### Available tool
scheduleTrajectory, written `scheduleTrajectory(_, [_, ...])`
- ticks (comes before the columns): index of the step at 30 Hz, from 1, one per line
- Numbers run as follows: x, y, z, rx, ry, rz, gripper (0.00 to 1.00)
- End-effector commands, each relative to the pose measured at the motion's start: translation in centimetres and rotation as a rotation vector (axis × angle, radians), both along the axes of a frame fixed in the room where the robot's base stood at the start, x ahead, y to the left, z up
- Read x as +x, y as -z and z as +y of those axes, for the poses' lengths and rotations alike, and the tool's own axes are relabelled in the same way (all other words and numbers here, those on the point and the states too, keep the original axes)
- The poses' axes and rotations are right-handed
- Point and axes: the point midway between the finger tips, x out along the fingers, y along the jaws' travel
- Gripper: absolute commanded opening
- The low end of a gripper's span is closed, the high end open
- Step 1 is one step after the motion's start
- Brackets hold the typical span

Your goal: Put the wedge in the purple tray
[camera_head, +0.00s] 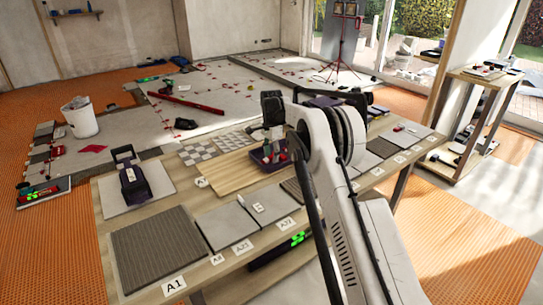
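The purple tray (257,160) sits on the wooden board on the long table, near the middle of the view. Small red pieces (282,156) show in or at the tray; they are too small to tell whether one is the wedge. My arm rises from the lower right and bends over the table. My dark gripper (273,137) points down just above the tray. Its fingers are too small and dark to show whether they are open or hold something. My arm hides the table to the right of the tray.
Grey tiles (156,248) with labels line the table's near edge. A purple-handled tool (132,184) stands on a pale tile at left. The wooden board (222,179) has bare room left of the tray. A white bucket (80,117) stands on the floor behind.

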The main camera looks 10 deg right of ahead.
Motion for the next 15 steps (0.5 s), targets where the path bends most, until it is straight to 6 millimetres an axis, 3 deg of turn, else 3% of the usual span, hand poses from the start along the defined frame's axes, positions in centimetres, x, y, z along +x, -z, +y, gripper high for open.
scheduleTrajectory(5, [0.0, -1.9, 0.0, 0.0, 0.0, 0.0, 0.36])
scheduleTrajectory(15, [0.0, -8.6, 0.0, 0.0, 0.0, 0.0, 0.36])
